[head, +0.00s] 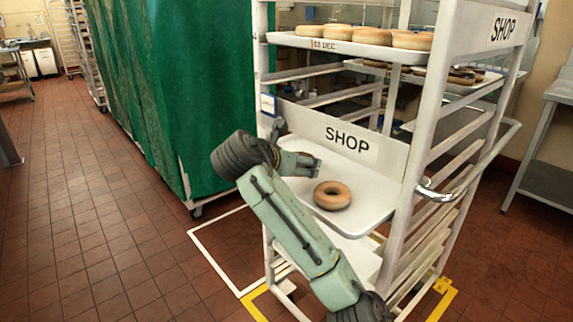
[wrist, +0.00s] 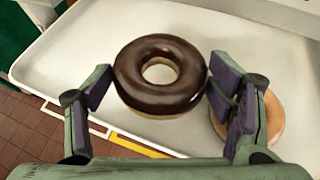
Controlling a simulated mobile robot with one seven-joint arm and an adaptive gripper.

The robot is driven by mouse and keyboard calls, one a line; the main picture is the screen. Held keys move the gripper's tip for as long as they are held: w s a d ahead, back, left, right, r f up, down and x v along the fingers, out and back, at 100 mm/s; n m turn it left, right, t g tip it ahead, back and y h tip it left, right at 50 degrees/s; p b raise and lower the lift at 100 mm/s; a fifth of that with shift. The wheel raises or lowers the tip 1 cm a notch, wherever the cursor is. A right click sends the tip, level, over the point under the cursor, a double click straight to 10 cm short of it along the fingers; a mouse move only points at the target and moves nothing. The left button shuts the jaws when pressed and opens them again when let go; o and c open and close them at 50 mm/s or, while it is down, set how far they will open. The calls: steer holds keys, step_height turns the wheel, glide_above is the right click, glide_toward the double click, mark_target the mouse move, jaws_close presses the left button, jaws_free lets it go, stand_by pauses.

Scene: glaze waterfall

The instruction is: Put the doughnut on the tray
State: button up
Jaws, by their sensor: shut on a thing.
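A chocolate-glazed doughnut (wrist: 132,72) is between the two fingers of my gripper (wrist: 160,82) in the wrist view, and the gripper is shut on it. I cannot tell whether it touches the white tray (wrist: 75,50) under it. In the head view my gripper (head: 312,165) is over the tray (head: 375,192) in the rack, and I cannot make out the chocolate doughnut there. A plain doughnut (head: 332,195) lies on this tray, just right of my gripper. It also shows in the wrist view (wrist: 275,122), partly behind the right finger.
The white rack (head: 408,150) has posts and side rails around the tray, with a SHOP board (head: 345,138) just above its back. Higher trays hold more doughnuts (head: 365,36). A green covered rack (head: 175,85) stands to the left. The tray's left part is clear.

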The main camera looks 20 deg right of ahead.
steer(key=w, duration=0.3)
steer(key=w+a+p, duration=0.1)
steer(key=w, duration=0.2)
steer(key=w+a+p, duration=0.1)
steer(key=w, duration=0.2)
steer(key=shift+w+f, duration=0.25)
steer(key=shift+f+p, duration=0.55)
steer(key=shift+f, duration=1.2)
steer(key=shift+f, duration=0.3)
steer(key=o, duration=1.2)
steer(key=shift+f, duration=0.15)
